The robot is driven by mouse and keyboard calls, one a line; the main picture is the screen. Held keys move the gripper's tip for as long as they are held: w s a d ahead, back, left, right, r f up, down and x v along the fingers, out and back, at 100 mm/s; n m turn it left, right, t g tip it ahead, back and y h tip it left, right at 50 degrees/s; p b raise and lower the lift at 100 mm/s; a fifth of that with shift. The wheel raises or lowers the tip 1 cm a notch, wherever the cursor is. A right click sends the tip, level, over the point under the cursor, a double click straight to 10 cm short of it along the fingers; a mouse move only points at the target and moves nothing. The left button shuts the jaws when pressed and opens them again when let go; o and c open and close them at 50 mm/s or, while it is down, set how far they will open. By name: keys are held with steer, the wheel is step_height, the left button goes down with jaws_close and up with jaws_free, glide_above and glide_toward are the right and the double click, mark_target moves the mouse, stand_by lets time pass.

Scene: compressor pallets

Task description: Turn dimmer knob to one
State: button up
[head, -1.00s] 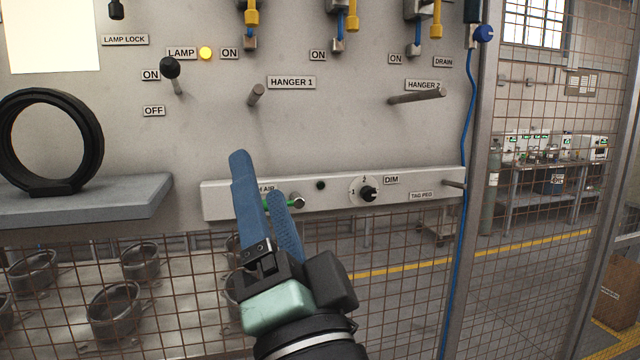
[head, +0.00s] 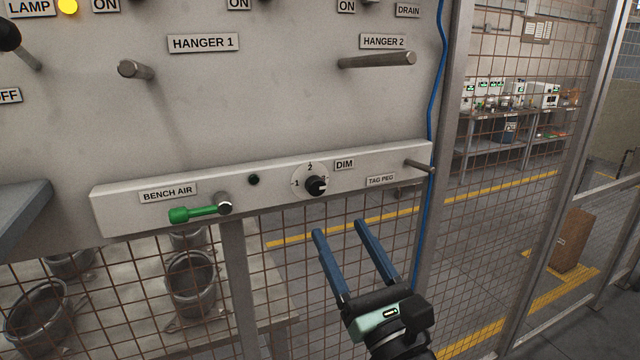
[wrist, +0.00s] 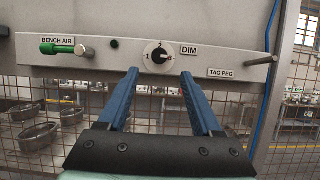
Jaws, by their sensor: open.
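The black dimmer knob (head: 316,186) sits on a round white dial beside the DIM label (head: 344,164), on a pale horizontal rail. The dial reads 1 at its left and 2 at its top. A pale mark on the knob appears to face right, away from the 1. My gripper (head: 340,229) is open and empty, its two blue fingers below and right of the knob in the head view, apart from it. In the wrist view, the knob (wrist: 158,56) shows just beyond and between the fingertips (wrist: 160,74).
A green BENCH AIR lever (head: 195,213) is left of the dial on the same rail. The tag peg (head: 420,167) sticks out at its right end, near a blue hose (head: 437,100). Hanger pegs (head: 378,60) protrude above. Wire mesh (head: 285,260) lies below.

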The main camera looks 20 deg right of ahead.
mark_target(318, 190)
steer(key=p+x, duration=0.1)
steer(key=x, duration=0.8)
steer(key=shift+w+p, duration=0.2)
steer(key=shift+p, duration=0.15)
jaws_close()
